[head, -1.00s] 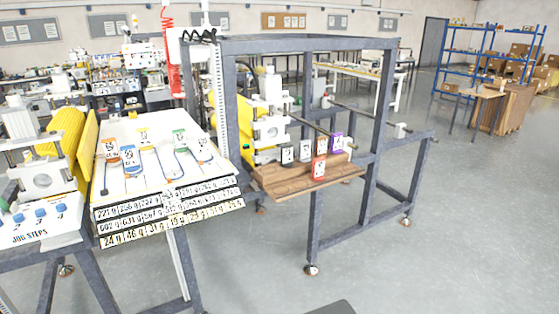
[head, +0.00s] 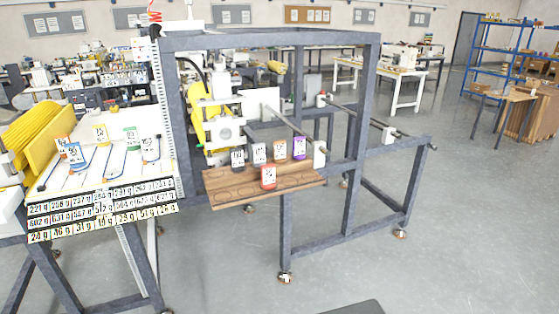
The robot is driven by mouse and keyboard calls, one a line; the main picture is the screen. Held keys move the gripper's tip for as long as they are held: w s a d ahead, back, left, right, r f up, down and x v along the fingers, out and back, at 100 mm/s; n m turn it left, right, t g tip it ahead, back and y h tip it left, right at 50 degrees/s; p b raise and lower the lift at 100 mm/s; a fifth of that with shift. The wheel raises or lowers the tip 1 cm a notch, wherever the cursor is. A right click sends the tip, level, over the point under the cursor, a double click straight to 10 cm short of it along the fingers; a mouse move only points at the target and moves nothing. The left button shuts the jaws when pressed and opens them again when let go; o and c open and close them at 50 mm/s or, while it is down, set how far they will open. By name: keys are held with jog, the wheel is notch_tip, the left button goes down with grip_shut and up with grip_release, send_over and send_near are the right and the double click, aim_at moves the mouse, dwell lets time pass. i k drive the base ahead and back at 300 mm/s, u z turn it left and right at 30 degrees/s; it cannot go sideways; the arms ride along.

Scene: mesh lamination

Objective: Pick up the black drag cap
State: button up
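A small black piece with a white label (head: 238,160) stands at the left end of the back row on a brown wooden shelf (head: 225,195). It is the only clearly black piece in that row and looks like the black drag cap, but it is too small to be sure. Beside it stand a whitish piece (head: 259,153), an orange-brown piece (head: 280,150) and a purple piece (head: 299,148). A red piece (head: 268,177) stands in front of the row. My gripper is not in view.
The shelf is on a grey metal frame (head: 285,235) with legs on castors. To the left is a slanted white board (head: 95,180) with several coloured labelled pieces and rows of number tags.

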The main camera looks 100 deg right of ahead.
aim_at(236, 160)
jog(key=k, duration=1.1)
jog(key=z, duration=1.2)
jog(key=i, duration=0.75)
